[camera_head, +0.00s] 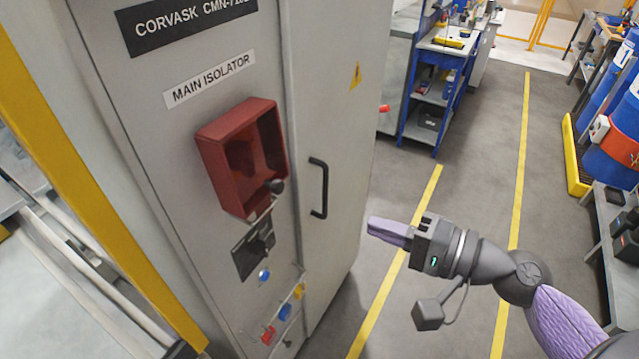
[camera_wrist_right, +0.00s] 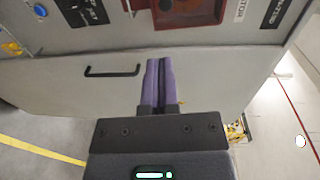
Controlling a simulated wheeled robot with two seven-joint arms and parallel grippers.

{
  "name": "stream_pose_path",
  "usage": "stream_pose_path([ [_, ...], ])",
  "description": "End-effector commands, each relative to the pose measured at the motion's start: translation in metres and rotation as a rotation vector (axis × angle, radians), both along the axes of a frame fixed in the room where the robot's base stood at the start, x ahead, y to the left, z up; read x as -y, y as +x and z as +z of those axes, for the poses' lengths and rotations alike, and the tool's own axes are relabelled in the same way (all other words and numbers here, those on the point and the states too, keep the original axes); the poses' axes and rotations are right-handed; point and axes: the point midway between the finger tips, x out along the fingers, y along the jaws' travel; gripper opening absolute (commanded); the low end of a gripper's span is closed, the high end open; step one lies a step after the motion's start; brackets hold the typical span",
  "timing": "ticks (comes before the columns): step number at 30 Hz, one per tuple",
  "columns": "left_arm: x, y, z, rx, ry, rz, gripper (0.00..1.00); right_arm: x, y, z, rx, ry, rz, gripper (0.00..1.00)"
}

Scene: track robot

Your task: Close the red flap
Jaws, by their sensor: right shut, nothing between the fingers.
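The red flap (camera_head: 212,160) is a hollow, box-shaped red piece on the grey cabinet's front, below the "MAIN ISOLATOR" label (camera_head: 210,80). Its hollow inside shows, and a black knob (camera_head: 277,186) sits at its lower right corner. A black rotary switch (camera_head: 256,248) is just below it. In the right wrist view part of the red flap (camera_wrist_right: 188,10) shows at the top edge. My right gripper (camera_head: 372,226) is shut and empty, right of and lower than the flap, apart from the cabinet. Its purple fingers (camera_wrist_right: 158,64) lie together. My left gripper is out of view.
A black door handle (camera_head: 318,188) stands out from the cabinet between the flap and my right gripper. Coloured padlock-like items (camera_head: 285,312) hang low on the cabinet. A yellow post (camera_head: 85,170) is at left. Open floor (camera_head: 450,215) lies right of the cabinet.

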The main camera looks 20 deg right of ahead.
Motion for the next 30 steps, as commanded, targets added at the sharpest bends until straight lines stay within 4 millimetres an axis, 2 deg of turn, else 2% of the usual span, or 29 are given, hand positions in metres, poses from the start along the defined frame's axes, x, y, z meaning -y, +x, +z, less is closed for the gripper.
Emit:
stream_pose_path([
  [5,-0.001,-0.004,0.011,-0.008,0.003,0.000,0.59,-0.015,0.018,0.003,0.004,0.010,0.008,0.00],
  [12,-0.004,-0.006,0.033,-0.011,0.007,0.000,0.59,-0.048,0.060,-0.001,0.003,0.011,0.004,0.00],
  [18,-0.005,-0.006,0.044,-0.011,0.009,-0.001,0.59,-0.072,0.091,-0.007,0.003,0.010,0.001,0.00],
  [24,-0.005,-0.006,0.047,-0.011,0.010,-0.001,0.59,-0.084,0.107,-0.012,0.000,0.008,0.001,0.00],
  [30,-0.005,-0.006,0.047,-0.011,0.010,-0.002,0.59,-0.086,0.109,-0.013,0.000,0.007,0.002,0.00],
])
